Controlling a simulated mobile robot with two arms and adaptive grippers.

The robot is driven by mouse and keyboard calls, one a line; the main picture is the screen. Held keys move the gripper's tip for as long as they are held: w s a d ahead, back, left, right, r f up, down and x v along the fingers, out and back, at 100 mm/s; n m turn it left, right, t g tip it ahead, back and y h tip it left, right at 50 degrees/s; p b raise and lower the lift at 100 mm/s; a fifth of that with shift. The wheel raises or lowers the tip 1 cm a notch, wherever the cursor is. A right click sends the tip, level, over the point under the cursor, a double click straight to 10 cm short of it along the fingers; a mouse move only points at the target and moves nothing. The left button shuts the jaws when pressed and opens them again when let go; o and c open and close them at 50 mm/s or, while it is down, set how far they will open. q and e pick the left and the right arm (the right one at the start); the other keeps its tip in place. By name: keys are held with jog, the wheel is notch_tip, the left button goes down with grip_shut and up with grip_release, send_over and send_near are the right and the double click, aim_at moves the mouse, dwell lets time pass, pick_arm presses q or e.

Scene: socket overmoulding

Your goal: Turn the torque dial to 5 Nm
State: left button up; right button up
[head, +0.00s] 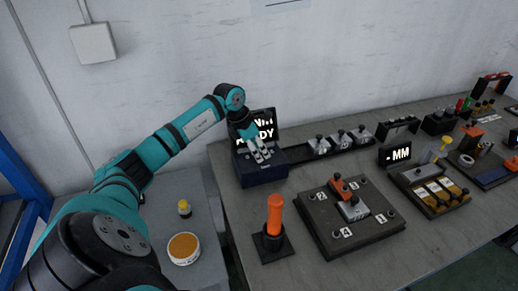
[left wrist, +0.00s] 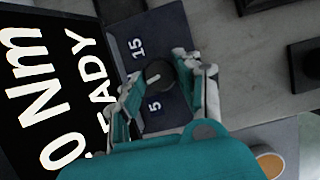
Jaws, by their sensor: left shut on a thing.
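The torque dial (left wrist: 158,75) is a dark round knob with a light pointer line, seen in the left wrist view on a dark blue panel. White marks 15 (left wrist: 138,48) and 5 (left wrist: 154,104) stand beside it, and the pointer lies between them. My left gripper (left wrist: 160,82) has its fingers on both sides of the dial, shut on it. In the head view the left gripper (head: 260,153) is down at the dark blue box (head: 262,173). The box's screen (head: 264,121) is partly hidden by my arm; the wrist view shows "0 Nm" and "READY" lettering. My right gripper is not in view.
An orange-handled tool (head: 274,213) stands upright in front of the box. A dark fixture plate (head: 320,225) is to its right. A rail with several metal blocks (head: 341,140) runs right from the box. A round orange-topped tub (head: 184,247) sits on the left side table.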

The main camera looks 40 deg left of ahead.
pick_arm(q)
jog(key=n+y, duration=0.1)
jog(key=n, duration=0.3)
jog(key=shift+d+n+t+y, duration=0.15)
jog(key=shift+n+t+y, duration=0.15)
jog(key=shift+t+y, duration=0.1)
jog(key=shift+d+n+y+b, duration=0.15)
jog(key=shift+n+y+b, duration=0.7)
jog(key=shift+n, duration=1.45)
jog(key=o, duration=0.9)
jog(key=shift+r, duration=0.1)
jog(key=v, duration=1.2)
jog(key=shift+w, duration=0.15)
